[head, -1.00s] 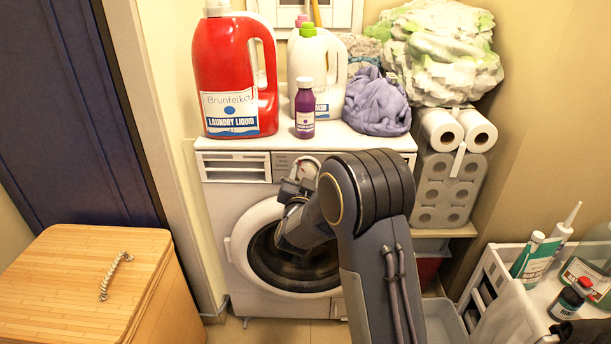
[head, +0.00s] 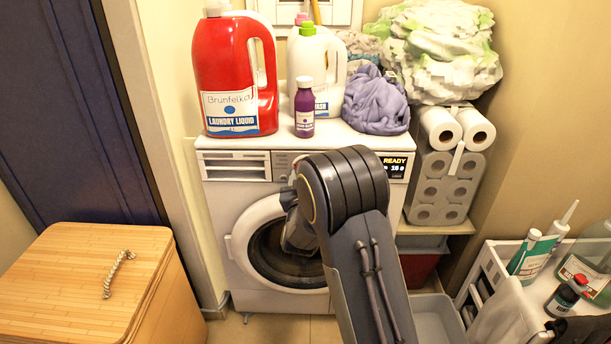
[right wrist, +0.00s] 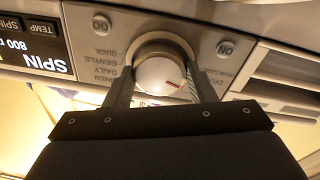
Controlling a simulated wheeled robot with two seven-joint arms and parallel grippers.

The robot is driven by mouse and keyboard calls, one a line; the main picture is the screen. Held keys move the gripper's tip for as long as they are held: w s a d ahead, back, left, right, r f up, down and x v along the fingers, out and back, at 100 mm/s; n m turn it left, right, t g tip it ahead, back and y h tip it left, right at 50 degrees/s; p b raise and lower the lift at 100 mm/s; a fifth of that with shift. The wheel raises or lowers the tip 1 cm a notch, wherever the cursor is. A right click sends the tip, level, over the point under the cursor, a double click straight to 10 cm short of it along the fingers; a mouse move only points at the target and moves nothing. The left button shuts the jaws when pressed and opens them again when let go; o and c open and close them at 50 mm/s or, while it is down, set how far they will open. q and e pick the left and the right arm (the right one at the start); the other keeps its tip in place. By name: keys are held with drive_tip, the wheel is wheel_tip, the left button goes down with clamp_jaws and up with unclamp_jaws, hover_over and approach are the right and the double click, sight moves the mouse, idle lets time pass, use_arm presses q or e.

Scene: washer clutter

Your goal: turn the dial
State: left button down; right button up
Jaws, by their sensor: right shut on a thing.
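The dial (right wrist: 160,72) is a round silver knob with a red mark on the washer's control panel, seen in the right wrist view. My right gripper (right wrist: 162,88) has its two fingers on either side of the dial and is shut on it. In the head view the washer (head: 250,215) stands against the back wall, its dial hidden behind my right arm. The display (head: 397,166) reads READY in the head view; in the right wrist view the display (right wrist: 35,45) shows SPIN, upside down. My left gripper is not in view.
A red laundry liquid jug (head: 235,75), a white jug (head: 318,70), a small purple bottle (head: 304,108) and purple cloth (head: 376,100) stand on the washer. A wooden hamper (head: 85,275) is at left. A white cart (head: 490,280) with bottles is at right.

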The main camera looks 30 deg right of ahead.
drive_tip(key=shift+f, duration=0.1)
idle(0.3)
drive_tip(key=o, duration=1)
drive_tip(key=v, duration=0.8)
